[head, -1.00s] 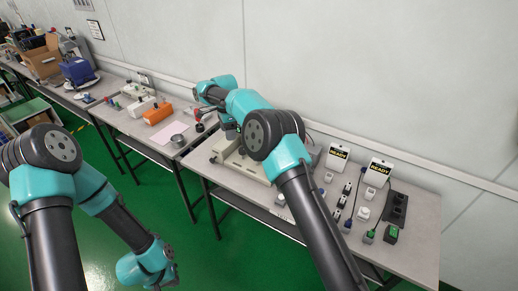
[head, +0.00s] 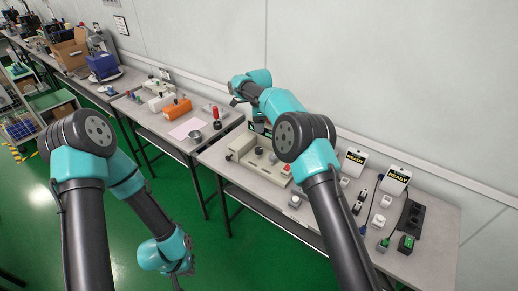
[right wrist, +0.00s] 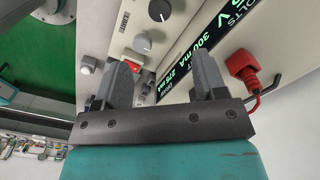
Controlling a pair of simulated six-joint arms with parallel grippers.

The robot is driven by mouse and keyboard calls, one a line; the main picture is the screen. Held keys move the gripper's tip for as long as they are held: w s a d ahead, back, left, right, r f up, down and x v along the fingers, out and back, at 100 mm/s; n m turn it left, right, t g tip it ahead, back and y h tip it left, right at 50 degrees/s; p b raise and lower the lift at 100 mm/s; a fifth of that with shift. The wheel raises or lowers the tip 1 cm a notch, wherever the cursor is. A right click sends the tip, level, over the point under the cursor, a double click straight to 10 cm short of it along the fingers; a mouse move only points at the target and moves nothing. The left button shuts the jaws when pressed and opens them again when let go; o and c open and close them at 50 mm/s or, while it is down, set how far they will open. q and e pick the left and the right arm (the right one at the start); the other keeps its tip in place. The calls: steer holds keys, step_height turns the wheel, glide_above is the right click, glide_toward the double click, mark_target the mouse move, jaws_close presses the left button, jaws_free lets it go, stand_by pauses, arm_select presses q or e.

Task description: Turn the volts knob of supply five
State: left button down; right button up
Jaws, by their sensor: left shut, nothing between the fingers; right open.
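In the right wrist view, the supply's cream panel has a dark display (right wrist: 205,45) with green text reading VOLTS and mA values. My left gripper (head: 179,277) is shut and empty over the floor.
A red plug (right wrist: 241,67) with a cable sits beside the right finger, and a red switch (right wrist: 134,65) beside the left. A beige unit (head: 243,147) lies on the near bench. Two READY testers (head: 354,160) (head: 397,178) and a black strip (head: 411,216) stand right.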

mark_target(259, 149)
step_height(259, 149, down, 14)
steer(key=shift+r, duration=0.25)
stand_by(0.3)
steer(key=c, duration=0.9)
